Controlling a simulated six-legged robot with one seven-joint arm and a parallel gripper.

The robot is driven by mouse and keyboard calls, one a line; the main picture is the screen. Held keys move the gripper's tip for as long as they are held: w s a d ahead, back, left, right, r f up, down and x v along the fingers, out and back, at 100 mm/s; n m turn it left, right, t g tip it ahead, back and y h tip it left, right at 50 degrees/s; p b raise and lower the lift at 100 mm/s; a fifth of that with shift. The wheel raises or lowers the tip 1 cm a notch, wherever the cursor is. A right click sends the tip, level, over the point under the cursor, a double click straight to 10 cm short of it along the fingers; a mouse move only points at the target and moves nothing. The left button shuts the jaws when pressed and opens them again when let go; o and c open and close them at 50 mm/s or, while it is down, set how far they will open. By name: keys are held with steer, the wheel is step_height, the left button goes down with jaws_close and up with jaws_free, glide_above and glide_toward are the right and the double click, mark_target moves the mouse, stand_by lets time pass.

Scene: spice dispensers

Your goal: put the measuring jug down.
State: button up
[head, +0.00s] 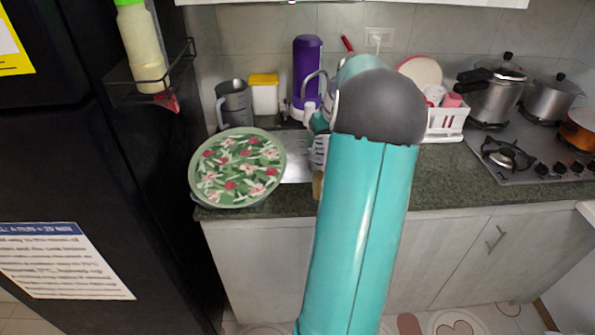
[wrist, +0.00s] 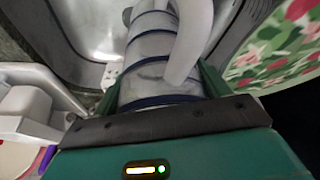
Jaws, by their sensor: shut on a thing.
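My gripper (wrist: 160,86) is shut on the measuring jug (wrist: 150,72), a grey see-through cylinder with dark blue bands and a pale curved handle. One green finger lies on each side of it in the wrist view. In the head view a small striped part of the jug (head: 318,152) shows left of my arm, above the steel sink area (head: 294,172). My arm hides the rest of the jug and most of my gripper. I cannot tell if the jug's base touches anything.
A floral tray (head: 238,168) lies on the counter left of the jug. Behind stand a dark grey pitcher (head: 235,103), a white-and-yellow container (head: 264,94) and a purple dispenser (head: 307,70). A white rack (head: 445,122) and a hob (head: 535,150) with pots are right. A black fridge is left.

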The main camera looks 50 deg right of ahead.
steer(key=shift+w, duration=0.35)
steer(key=w+d+f, duration=0.5)
steer(key=w+f, duration=0.7)
steer(key=f, duration=0.1)
steer(key=shift+w, duration=0.3)
steer(key=shift+f, duration=0.2)
steer(key=o, duration=1.4)
